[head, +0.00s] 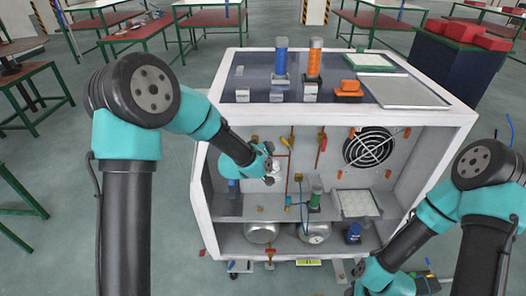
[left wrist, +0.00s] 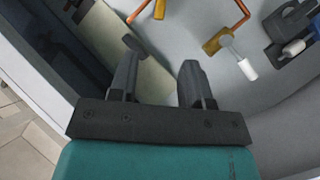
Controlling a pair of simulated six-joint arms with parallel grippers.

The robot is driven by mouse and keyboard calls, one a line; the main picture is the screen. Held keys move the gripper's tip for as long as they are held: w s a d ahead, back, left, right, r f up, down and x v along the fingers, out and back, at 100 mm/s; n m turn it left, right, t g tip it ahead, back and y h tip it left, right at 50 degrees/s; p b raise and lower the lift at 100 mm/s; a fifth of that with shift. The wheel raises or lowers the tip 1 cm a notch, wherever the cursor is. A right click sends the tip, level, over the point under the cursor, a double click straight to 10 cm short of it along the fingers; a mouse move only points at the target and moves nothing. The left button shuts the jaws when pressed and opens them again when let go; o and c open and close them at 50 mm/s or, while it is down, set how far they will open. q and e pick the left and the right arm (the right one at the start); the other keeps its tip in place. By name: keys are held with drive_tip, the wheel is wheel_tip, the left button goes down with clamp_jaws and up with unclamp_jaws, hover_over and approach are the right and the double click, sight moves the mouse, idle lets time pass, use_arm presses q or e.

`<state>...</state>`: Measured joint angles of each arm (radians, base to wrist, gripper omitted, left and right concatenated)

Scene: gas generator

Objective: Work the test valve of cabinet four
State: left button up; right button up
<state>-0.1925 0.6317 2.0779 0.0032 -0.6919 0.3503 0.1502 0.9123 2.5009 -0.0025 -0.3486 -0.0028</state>
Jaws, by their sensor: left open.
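The white open-fronted cabinet (head: 206,200) stands in the middle of the head view, with copper pipes and small valve handles on its back wall. A red handle (head: 323,143) shows there; I cannot tell which valve is the test valve, and no cabinet number is legible. My left gripper (head: 274,172) is inside the cabinet's left part, near the pipes. In the left wrist view its fingers (left wrist: 160,78) are apart with nothing gripped. A brass fitting (left wrist: 215,41) and a white-ended handle (left wrist: 246,68) lie beyond and right of the fingers.
A round black fan grille (head: 369,147) is on the back wall at right. Silver tanks (head: 262,232) sit low in the cabinet. Blue and orange cylinders (head: 315,58) and trays stand on top. Green-framed tables (head: 212,19) stand behind. The cabinet's side walls bound the left gripper's space.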

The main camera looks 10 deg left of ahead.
use_arm(q)
drive_tip(key=shift+s+a+r, duration=0.15)
drive_tip(key=shift+s+r, duration=0.05)
drive_tip(key=shift+s, duration=0.35)
drive_tip(key=shift+w+f, duration=0.1)
drive_tip(key=shift+c, duration=1.3)
drive_tip(key=shift+w+a+f+n, duration=0.15)
drive_tip(key=shift+a+f+n, duration=0.05)
drive_tip(key=shift+f+n, duration=0.1)
drive_tip(key=shift+c, duration=0.7)
drive_tip(key=f+n+t, duration=0.1)
drive_tip(key=w+a+f+n, duration=0.1)
drive_tip(key=n, duration=0.1)
drive_tip(key=w+f+n+t, duration=0.1)
drive_tip(key=f+n, duration=0.1)
drive_tip(key=shift+w+a+t+h, duration=0.15)
drive_tip(key=shift+a+t+h, duration=0.15)
drive_tip(key=shift+a, duration=0.05)
clamp_jaws()
wheel_tip(320, 180, down, 6)
drive_tip(key=a+n+t+h, duration=0.1)
drive_tip(key=n+t, duration=0.3)
drive_tip(key=n, duration=0.5)
drive_tip(key=shift+s+a+r+h, duration=0.2)
drive_tip(key=shift+s+a+h, duration=0.1)
drive_tip(key=shift+s+a, duration=0.25)
drive_tip(key=shift+w+a, duration=0.1)
